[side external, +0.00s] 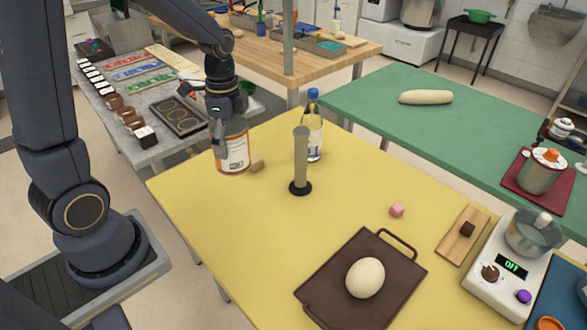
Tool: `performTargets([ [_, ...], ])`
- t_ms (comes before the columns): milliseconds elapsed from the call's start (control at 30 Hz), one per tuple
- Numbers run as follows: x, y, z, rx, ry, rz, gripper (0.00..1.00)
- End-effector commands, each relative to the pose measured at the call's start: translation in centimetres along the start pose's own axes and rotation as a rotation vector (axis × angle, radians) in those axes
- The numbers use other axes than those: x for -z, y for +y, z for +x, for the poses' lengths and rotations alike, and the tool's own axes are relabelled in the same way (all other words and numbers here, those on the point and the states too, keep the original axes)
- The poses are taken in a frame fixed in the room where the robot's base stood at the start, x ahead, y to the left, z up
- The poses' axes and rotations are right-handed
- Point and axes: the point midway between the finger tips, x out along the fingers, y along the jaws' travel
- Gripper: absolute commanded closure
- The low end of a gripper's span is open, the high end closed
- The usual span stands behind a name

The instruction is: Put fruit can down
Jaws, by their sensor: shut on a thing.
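The fruit can (233,154) is a large cylinder with an orange and white label. It is upright near the far left edge of the yellow table. My gripper (220,128) comes down from above and is shut on the can at its upper left side. The can's base looks at or very near the tabletop; I cannot tell whether it touches. The gripper hides part of the can's left side and top.
A small tan block (257,165) sits right beside the can. A grey post on a black base (301,165) and a bottle with a blue cap (312,130) stand to the right. The yellow table (215,215) is clear in front.

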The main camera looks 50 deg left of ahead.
Motion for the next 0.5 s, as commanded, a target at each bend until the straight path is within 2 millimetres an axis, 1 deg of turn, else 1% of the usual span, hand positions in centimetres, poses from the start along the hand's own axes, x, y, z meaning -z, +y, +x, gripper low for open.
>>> performTargets([
  [33,2.9,-0.4,0.0,0.001,0.002,0.115,0.81],
  [67,4.5,-0.5,0.0,0.002,0.004,0.180,0.81],
  [100,6.5,-0.5,0.0,0.003,0.006,0.262,0.81],
  [200,11.0,0.1,0.1,0.002,0.012,0.439,0.81],
  [300,14.4,0.8,0.1,0.003,0.018,0.571,0.81],
  [333,15.2,1.1,0.1,0.003,0.019,0.601,0.81],
  [400,16.6,1.5,0.2,0.002,0.022,0.657,0.81],
  [500,17.9,1.8,0.2,0.003,0.025,0.703,0.81],
])
